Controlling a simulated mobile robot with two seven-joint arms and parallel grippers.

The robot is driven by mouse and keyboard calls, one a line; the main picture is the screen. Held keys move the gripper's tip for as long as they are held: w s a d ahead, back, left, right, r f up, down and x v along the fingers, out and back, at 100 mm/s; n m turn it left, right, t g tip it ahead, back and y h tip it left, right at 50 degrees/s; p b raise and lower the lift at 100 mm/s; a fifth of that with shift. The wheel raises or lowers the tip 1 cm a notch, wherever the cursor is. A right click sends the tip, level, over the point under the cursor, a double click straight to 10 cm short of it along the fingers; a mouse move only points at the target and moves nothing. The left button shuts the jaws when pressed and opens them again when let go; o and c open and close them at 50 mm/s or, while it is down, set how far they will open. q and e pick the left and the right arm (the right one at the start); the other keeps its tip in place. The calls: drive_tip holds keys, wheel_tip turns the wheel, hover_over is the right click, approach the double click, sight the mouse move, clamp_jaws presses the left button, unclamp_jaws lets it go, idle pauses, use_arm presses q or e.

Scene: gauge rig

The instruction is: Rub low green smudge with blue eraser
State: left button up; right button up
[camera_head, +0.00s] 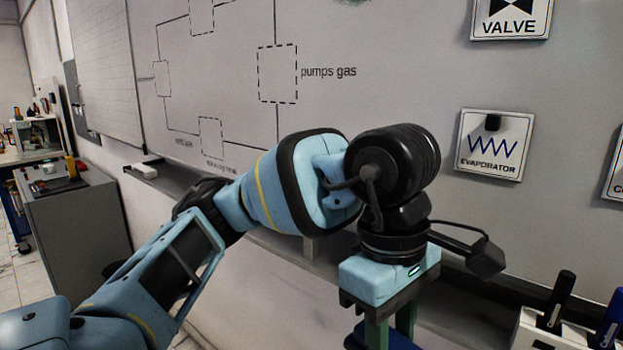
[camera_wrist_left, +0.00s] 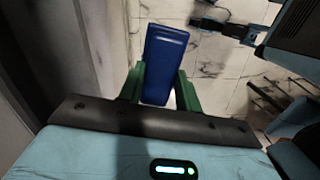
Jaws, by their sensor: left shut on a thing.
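My left gripper (camera_head: 390,328) hangs pointing down in front of the whiteboard's lower edge, at the bottom of the head view. Its green fingers are shut on the blue eraser (camera_head: 384,342), which is mostly cut off by the frame edge there. In the left wrist view the eraser (camera_wrist_left: 165,50) is a long blue block between the two green fingers (camera_wrist_left: 160,88), over the tiled floor. A green smudge (camera_head: 352,2) shows at the top edge of the head view, cut off. No lower green smudge shows; my left arm covers part of the board. My right gripper is not in view.
The whiteboard (camera_head: 390,95) carries a dashed diagram and the cards VALVE (camera_head: 510,18) and EVAPORATOR (camera_head: 494,145). A ledge (camera_head: 325,262) runs below it. A white holder (camera_head: 540,335) with dark-handled items stands at bottom right. A grey cabinet (camera_head: 75,225) stands left.

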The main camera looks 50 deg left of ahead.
use_arm(q)
wheel_tip(320, 180, down, 20)
drive_tip(key=w+m+g+y, duration=0.1)
drive_tip(key=w+m, duration=0.1)
drive_tip(key=m, duration=1.6)
drive_tip(key=shift+d+f+m+g, duration=0.15)
drive_tip(key=shift+m+g, duration=0.15)
